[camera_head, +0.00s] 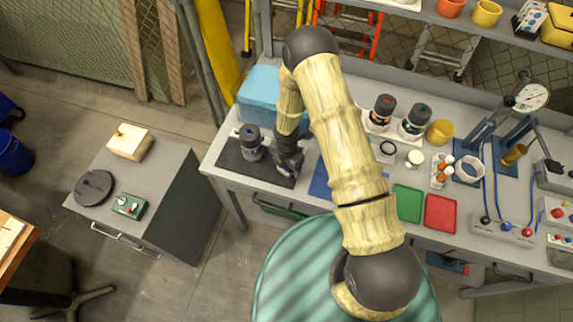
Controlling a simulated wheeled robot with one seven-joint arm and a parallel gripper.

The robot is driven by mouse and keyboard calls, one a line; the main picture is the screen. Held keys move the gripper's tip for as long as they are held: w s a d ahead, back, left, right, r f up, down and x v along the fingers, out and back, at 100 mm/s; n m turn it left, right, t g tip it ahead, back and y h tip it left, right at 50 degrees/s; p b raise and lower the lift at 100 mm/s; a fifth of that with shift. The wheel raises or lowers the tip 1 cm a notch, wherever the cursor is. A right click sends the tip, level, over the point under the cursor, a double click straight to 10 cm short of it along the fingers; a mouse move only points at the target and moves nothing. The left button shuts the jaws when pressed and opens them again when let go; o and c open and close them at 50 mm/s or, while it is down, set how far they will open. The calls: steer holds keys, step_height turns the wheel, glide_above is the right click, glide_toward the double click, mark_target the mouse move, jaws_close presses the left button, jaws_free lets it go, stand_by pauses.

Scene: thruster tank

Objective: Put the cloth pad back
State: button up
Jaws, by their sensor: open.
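My gripper (289,172) is dark and points down over the right part of a black mat (232,161) on the workbench. Its jaws are open, and the view is too small to show anything between them. I cannot make out a separate cloth pad for certain; my gripper and forearm cover part of the mat and the bench beside it. A grey jar with a dark lid (250,141) stands on the mat, left of my gripper and apart from it. A light blue block-shaped thing (259,92) sits behind the jar.
A blue mat (319,182), a green tray (407,203) and a red tray (440,213) lie along the bench front. Two dark-lidded jars (382,110) (415,121) and a yellow cup (440,132) stand behind. A grey cabinet (160,177) stands left, across a floor gap.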

step_height(320, 180, up, 12)
steer(key=b, duration=0.3)
stand_by(0.7)
steer(key=s+d+r+m+t, duration=0.1)
steer(key=s+d+r+m, duration=0.5)
steer(key=r+m, duration=0.4)
steer(key=s+d+r+m+t, duration=0.1)
steer(key=s+d+r+m, duration=0.5)
steer(key=m, duration=1.1)
step_height(320, 180, up, 4)
steer(key=shift+s+d+f+m+t, duration=0.1)
steer(key=shift+s+d+m+t, duration=0.2)
steer(key=shift+d, duration=0.5)
steer(key=shift+w, duration=0.1)
